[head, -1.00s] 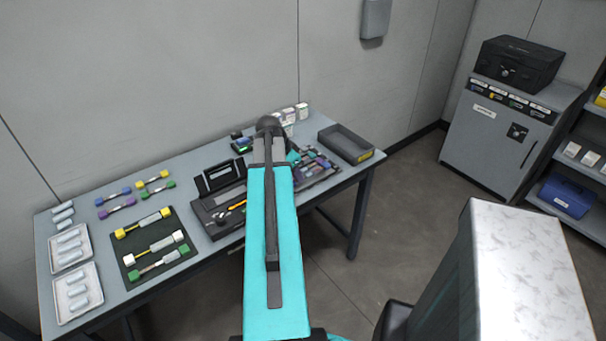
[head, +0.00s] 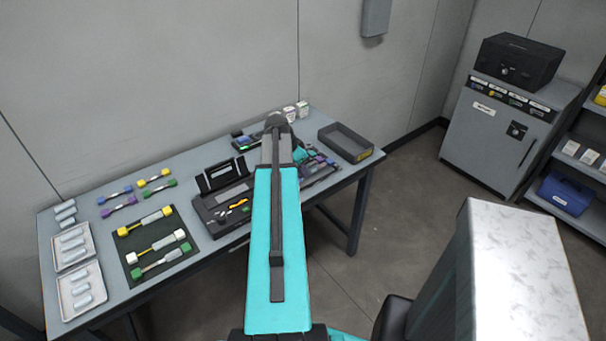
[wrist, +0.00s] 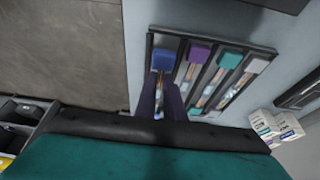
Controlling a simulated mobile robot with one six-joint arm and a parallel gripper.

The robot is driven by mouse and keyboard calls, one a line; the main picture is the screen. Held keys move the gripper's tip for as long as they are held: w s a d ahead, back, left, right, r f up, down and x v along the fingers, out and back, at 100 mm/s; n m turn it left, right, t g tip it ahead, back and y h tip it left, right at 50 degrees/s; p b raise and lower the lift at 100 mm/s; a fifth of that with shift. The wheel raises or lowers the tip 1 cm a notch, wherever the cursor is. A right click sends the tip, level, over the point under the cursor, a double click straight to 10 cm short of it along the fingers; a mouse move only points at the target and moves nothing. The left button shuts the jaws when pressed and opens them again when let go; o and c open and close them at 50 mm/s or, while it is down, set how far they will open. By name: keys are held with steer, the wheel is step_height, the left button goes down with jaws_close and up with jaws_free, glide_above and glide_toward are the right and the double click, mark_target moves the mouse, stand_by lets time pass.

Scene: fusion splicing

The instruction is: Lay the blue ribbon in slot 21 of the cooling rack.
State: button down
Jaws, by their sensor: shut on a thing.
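In the wrist view the blue ribbon (wrist: 164,61) shows its blue end block at the leftmost lane of the cooling rack (wrist: 150,42). The two dark fingers of my gripper (wrist: 160,100) are shut on its shaft, just nearer than the block. The ribbon lines up with that lane, but I cannot tell whether it rests in it or sits just above. Ribbons with purple, teal and lilac ends lie in the lanes to its right. No slot numbers are readable.
A grey open bin (head: 345,143) stands at the table's right end. The black splicer (head: 222,200) is left of my arm. A dark mat (head: 160,245) with several ribbons and two white trays (head: 75,295) lie farther left. Small white boxes (wrist: 275,128) stand near the rack.

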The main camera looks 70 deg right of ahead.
steer(key=shift+f+p, duration=0.4)
steer(key=shift+f, duration=0.75)
steer(key=shift+f, duration=0.15)
steer(key=c, duration=2.2)
jaws_free()
steer(key=shift+o, duration=0.2)
steer(key=shift+r, duration=0.25)
steer(key=b+v, duration=0.3)
steer(key=v, duration=0.8)
steer(key=shift+a+r, duration=0.15)
steer(key=shift+r, duration=0.25)
steer(key=shift+w, duration=0.1)
